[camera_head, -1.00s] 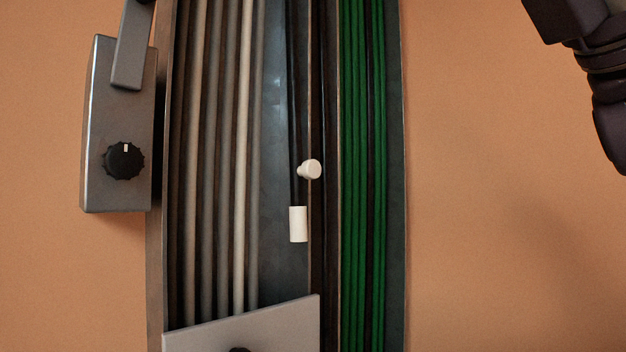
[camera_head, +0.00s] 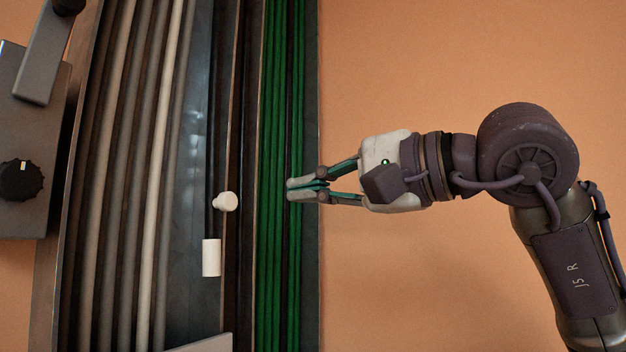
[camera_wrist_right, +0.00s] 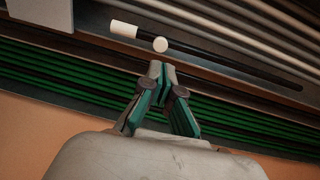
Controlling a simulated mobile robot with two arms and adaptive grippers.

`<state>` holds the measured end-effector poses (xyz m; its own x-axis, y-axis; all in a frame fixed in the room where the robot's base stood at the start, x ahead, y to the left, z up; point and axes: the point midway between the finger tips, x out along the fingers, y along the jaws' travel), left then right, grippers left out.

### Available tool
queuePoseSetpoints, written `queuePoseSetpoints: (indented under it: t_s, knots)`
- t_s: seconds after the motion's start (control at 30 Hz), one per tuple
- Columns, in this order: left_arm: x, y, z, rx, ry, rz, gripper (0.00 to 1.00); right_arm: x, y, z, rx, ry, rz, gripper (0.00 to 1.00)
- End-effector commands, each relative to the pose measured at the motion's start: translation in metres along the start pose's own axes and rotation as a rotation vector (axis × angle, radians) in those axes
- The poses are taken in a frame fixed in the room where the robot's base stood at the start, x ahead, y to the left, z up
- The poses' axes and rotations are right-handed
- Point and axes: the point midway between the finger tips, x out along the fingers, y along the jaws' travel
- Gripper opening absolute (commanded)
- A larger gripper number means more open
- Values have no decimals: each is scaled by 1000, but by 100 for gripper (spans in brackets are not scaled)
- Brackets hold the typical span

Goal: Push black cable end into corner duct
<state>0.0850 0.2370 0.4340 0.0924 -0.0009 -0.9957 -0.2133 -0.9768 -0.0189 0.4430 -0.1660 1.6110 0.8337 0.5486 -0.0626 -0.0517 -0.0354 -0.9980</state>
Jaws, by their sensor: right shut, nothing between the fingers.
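The black cable (camera_head: 216,130) runs down the duct beside the bare grey strip and ends in a white sleeve (camera_head: 211,258). A white peg (camera_head: 226,201) stands just above the sleeve, on the divider to its right. Both also show in the right wrist view, the black cable (camera_wrist_right: 205,53) ending at the white sleeve (camera_wrist_right: 124,28). My right gripper (camera_head: 290,190) is shut and empty over the green cables, right of the peg and apart from it. In the wrist view its fingertips (camera_wrist_right: 160,68) point toward the peg. My left gripper is not in view.
Green cables (camera_head: 275,90) fill the right channel; grey and pale cables (camera_head: 150,150) fill the left one. A grey box with a black knob (camera_head: 20,180) is at the left. A grey plate (camera_head: 205,343) shows at the bottom edge. The orange surface at right is clear apart from my arm.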

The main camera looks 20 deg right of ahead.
Motion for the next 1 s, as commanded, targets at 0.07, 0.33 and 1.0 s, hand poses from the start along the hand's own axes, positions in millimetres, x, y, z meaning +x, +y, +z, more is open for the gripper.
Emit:
queuePoseSetpoints:
  t_s: [0.07, 0.33, 1.0]
  knots:
    - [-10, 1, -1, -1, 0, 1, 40, 19, -3, 1, 1, -3, 5, 0]
    - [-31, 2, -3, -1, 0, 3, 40, 73, -4, 1, 2, -4, 3, 0]
    - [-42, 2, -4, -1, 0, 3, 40, 103, 0, 1, 1, -4, -1, 0]
